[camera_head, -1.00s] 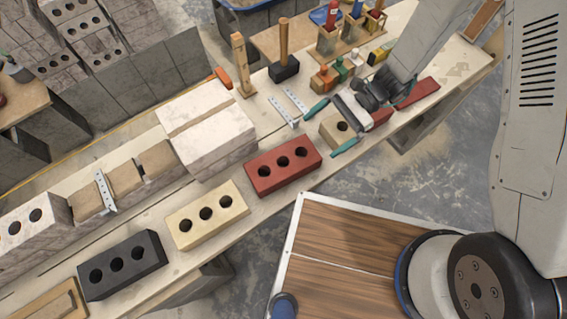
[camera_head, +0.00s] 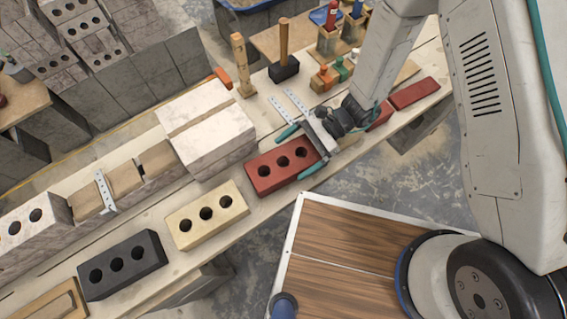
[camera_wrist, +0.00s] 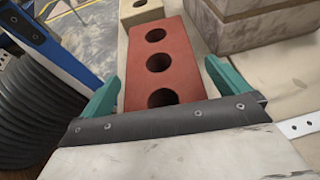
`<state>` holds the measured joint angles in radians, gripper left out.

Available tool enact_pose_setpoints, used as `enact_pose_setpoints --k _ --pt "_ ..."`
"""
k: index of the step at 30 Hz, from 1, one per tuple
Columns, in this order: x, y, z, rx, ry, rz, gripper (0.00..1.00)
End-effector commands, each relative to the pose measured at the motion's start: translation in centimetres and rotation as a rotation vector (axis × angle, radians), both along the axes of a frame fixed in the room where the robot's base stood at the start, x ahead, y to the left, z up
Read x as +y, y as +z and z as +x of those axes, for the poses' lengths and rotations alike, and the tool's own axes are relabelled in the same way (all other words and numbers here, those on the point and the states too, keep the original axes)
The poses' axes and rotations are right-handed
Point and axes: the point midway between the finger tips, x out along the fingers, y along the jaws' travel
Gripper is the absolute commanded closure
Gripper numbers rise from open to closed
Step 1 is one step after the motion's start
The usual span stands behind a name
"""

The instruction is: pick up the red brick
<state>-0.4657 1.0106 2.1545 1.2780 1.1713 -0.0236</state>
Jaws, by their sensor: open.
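The red brick (camera_head: 270,175) has three holes and lies on the pale plank bench, between the cream brick and my arm in the head view. In the wrist view the red brick (camera_wrist: 170,58) lies lengthwise ahead, its near end hidden by the dark gripper bar. My gripper (camera_head: 300,150) is open at the brick's right end, with one teal finger on each side of it. In the wrist view my gripper (camera_wrist: 165,85) has its teal fingers left and right of the brick. I cannot tell whether either finger touches it.
A cream brick (camera_head: 206,215) and a black brick (camera_head: 122,265) lie to the left. Whitish blocks (camera_head: 212,140) stand behind the red brick. A metal strip (camera_head: 297,102), a mallet (camera_head: 284,68) and another red piece (camera_head: 414,93) are nearby. The bench's front edge is close.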

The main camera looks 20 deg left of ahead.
Motion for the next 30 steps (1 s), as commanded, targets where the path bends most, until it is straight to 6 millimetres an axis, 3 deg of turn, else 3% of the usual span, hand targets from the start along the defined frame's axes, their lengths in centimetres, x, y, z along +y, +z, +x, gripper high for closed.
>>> enact_pose_setpoints --k 2,3,12,22,30 --pt "0.0 0.0 0.0 0.0 0.0 0.0 0.0" --pt "0.0 0.0 0.0 0.0 0.0 0.0 0.06" --pt "0.0 0.0 0.0 -0.001 0.0 0.001 0.87" --pt "0.0 0.7 0.1 0.0 0.0 0.004 0.87" --pt "0.0 4.3 0.1 -0.004 0.002 0.005 0.87"
